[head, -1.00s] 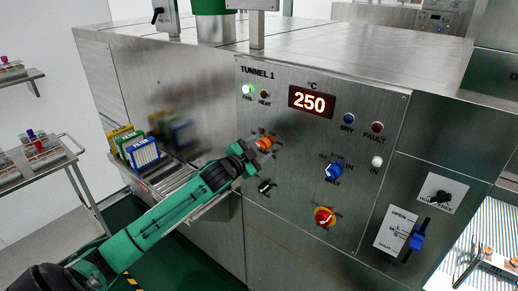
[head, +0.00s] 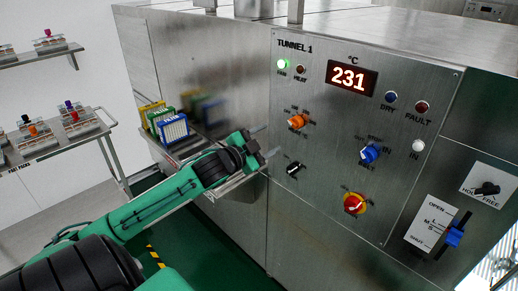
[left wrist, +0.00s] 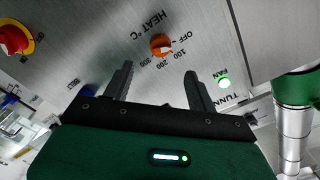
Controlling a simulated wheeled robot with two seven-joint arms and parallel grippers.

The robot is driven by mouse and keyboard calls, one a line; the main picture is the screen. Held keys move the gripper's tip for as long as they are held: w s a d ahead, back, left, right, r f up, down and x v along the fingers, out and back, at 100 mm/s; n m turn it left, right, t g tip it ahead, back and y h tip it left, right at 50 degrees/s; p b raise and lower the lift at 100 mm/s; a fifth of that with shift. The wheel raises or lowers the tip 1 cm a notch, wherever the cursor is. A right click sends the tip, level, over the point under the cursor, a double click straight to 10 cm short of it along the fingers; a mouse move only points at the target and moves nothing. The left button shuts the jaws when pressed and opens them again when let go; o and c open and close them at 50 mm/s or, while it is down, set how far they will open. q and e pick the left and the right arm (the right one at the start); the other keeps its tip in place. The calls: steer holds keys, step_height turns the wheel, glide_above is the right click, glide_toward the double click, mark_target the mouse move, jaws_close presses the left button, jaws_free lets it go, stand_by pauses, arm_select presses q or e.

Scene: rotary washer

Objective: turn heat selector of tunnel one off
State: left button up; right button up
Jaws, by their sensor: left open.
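The heat selector is an orange knob (head: 296,121) on the TUNNEL 1 panel (head: 325,130), and the left wrist view shows it too (left wrist: 160,44), with OFF and temperature numbers printed around it. A light mark on it seems to lie toward OFF, but it is too small to be sure. The display (head: 351,78) reads 231. The FAN lamp (head: 282,64) is lit green; the HEAT lamp (head: 300,70) looks dark. My left gripper (head: 270,147) is open, left of and below the knob in the head view. Its fingers (left wrist: 160,84) hold nothing and stand apart from the knob.
A blue lever (head: 454,235) is at the lower right. A shelf with coloured boxes (head: 172,127) stands left of the panel.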

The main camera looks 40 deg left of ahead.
arm_select(q)
steer(key=shift+s+a+b, duration=0.1)
steer(key=shift+s+b, duration=0.2)
steer(key=shift+s, duration=1.1)
